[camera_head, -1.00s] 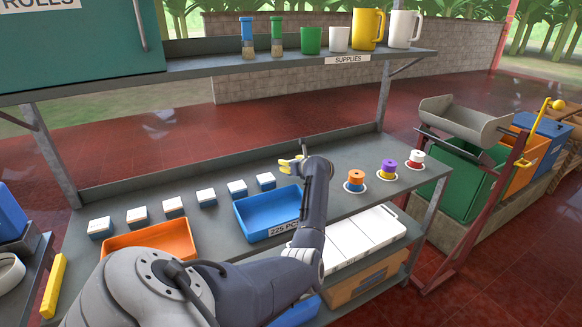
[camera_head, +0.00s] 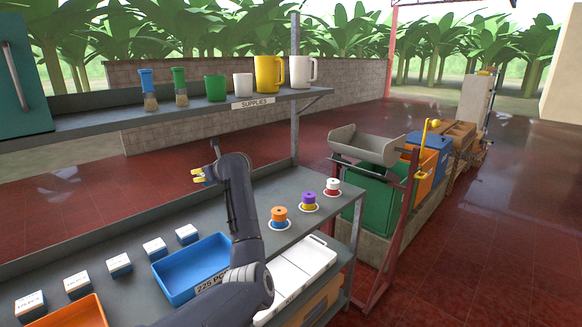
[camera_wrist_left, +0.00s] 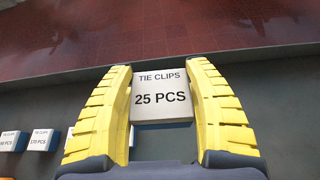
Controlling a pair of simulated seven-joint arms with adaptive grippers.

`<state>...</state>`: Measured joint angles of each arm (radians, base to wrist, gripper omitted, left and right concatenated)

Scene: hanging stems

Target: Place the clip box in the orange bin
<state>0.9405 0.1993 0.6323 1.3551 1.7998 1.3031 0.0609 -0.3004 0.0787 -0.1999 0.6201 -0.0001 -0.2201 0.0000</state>
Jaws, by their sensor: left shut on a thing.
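My left gripper (camera_head: 203,176) is above the back of the grey bench, raised over the row of boxes. In the left wrist view its two yellow fingers (camera_wrist_left: 162,105) are shut on the sides of a pale clip box (camera_wrist_left: 162,97) labelled "TIE CLIPS 25 PCS". The held box cannot be made out in the head view. An orange bin (camera_head: 68,312) on the bench is partly cut off at the lower left, well away from the gripper. My right gripper is not in view.
Several similar boxes (camera_head: 119,265) stand in a row left of a blue bin (camera_head: 180,280). Three spools, one orange and blue (camera_head: 279,216), stand on the right. A shelf (camera_head: 205,106) with mugs and brushes hangs above. Another orange container (camera_head: 427,172) stands beyond the bench.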

